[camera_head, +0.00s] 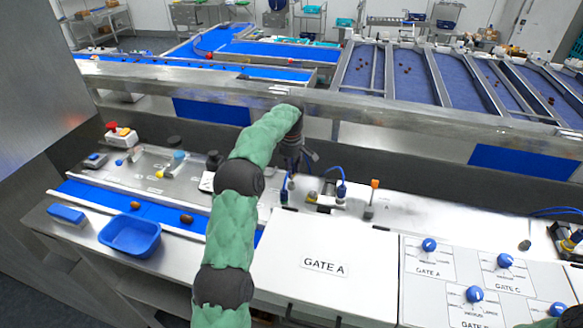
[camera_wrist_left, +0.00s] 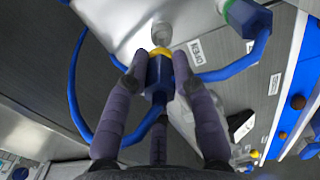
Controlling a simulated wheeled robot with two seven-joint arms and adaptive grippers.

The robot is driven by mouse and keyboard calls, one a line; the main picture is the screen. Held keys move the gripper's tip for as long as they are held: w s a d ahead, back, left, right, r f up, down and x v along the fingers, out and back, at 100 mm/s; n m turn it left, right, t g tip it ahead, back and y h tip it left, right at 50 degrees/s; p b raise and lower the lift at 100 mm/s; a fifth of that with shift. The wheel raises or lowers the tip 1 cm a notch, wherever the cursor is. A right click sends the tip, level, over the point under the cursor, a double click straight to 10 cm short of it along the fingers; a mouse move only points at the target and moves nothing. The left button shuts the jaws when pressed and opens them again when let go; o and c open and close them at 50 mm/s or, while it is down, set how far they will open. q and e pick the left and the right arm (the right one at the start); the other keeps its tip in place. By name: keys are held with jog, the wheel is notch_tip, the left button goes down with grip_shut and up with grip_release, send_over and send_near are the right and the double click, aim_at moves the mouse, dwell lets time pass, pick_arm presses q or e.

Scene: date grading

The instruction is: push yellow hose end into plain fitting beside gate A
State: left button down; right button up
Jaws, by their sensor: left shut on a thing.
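My left gripper (camera_head: 300,162) reaches down behind the GATE A box (camera_head: 323,265). In the left wrist view its fingers (camera_wrist_left: 160,80) are shut on a blue hose end with a yellow ring (camera_wrist_left: 159,52). A blue hose loops away from it. A plain greyish fitting (camera_wrist_left: 163,33) lies just beyond the yellow ring and looks in line with it. I cannot tell whether the two touch or are joined. In the head view the arm and gripper partly hide this spot.
A green-ringed hose connector (camera_wrist_left: 243,16) is close by at upper right. An orange-topped post (camera_head: 373,196) and another blue hose (camera_head: 342,190) stand to the right. A knob panel (camera_head: 480,280) lies right of the box, and a metal rail (camera_head: 400,118) runs behind.

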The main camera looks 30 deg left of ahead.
pick_arm(q)
jog(key=shift+f+b, duration=0.3)
jog(key=shift+f, duration=0.35)
jog(key=shift+f+p, duration=0.15)
jog(key=shift+p, duration=0.2)
dwell(1.0)
jog(key=shift+f+b, duration=0.5)
jog(key=shift+f, duration=0.8)
dwell(1.2)
jog(key=c, duration=1.7)
grip_release()
jog(key=shift+c, duration=0.2)
jog(key=o, duration=0.8)
jog(key=shift+o, duration=0.3)
